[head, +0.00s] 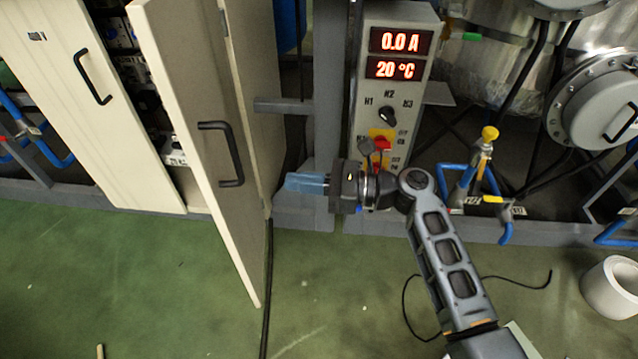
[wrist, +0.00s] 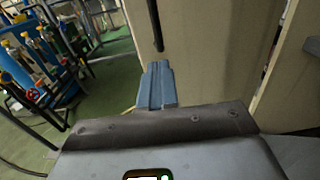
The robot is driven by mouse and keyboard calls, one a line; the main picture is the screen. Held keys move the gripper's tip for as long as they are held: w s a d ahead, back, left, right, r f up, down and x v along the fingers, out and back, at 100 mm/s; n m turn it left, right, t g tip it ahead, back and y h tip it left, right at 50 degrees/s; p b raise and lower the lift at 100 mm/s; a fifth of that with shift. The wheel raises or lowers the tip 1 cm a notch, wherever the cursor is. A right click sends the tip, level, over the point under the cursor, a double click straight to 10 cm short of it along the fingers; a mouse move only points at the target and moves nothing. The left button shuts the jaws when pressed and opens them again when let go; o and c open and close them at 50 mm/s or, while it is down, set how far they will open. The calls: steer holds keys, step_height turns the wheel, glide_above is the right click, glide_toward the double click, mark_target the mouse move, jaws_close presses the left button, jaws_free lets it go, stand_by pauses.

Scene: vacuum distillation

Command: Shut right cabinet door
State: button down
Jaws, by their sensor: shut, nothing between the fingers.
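The right cabinet door (head: 195,110) is a beige panel with a black bar handle (head: 222,153). It stands partly open in the head view, with the dark cabinet inside showing between it and the left door. My gripper (head: 290,182) is shut and empty, to the right of the right door and slightly below its handle. In the wrist view the shut blue fingers (wrist: 158,85) point toward a beige panel (wrist: 215,60). A black bar (wrist: 155,22) shows just beyond the fingertips. I cannot tell whether the fingers touch the panel.
The left cabinet door (head: 75,95) looks shut and has its own black handle. A control box (head: 393,100) reading 0.0 A and 20 °C stands behind my gripper. Blue-handled piping is at right. A black cable (head: 268,290) lies on the otherwise largely clear green floor.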

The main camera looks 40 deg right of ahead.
steer(key=b+x, duration=0.1)
steer(key=x, duration=0.6)
steer(key=shift+w+a, duration=0.25)
steer(key=shift+w, duration=0.05)
